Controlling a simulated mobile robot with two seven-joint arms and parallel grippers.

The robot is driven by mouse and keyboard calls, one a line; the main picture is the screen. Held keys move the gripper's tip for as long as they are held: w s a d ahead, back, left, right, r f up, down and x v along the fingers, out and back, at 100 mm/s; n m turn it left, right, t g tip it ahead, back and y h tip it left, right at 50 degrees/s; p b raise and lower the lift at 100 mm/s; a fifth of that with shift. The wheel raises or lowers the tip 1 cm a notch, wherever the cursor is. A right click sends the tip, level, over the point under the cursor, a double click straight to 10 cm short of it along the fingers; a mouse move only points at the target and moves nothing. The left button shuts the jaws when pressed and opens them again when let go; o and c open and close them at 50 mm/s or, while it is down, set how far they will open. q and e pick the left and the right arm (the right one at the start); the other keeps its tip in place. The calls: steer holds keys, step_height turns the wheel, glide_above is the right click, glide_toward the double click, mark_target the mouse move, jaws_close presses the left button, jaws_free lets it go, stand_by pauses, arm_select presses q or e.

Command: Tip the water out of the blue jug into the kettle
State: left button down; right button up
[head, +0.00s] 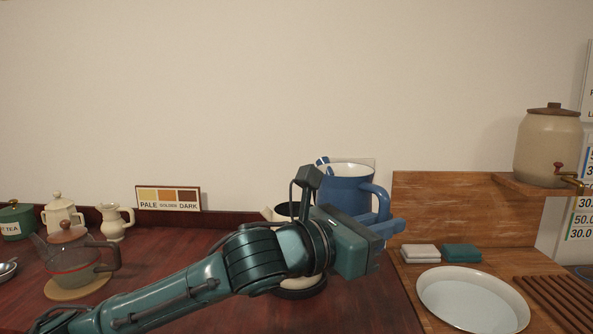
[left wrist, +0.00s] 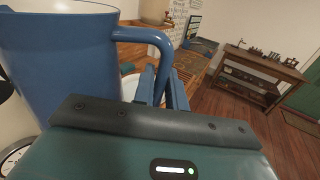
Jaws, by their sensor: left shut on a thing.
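The blue jug (head: 343,193), with a pale inside, is held up nearly upright, and its side and handle fill the upper left of the left wrist view (left wrist: 60,60). My left gripper (head: 391,228) is shut on the jug's handle; its fingers also show at the handle in the left wrist view (left wrist: 163,86). A cream vessel with a dark open top, which looks like the kettle (head: 268,213), stands behind my left arm, mostly hidden by the arm and jug. The water in the jug cannot be seen. My right gripper is not in view.
A glass teapot (head: 75,262) stands on a round mat at left, near a cream pitcher (head: 114,222) and a sign (head: 168,199). At right are a white basin (head: 428,291), folded cloths (head: 461,253), a slatted board (head: 560,300) and a crock with a tap (head: 547,145) on a shelf.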

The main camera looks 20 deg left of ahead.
arm_select(q)
steer(key=shift+r, duration=0.35)
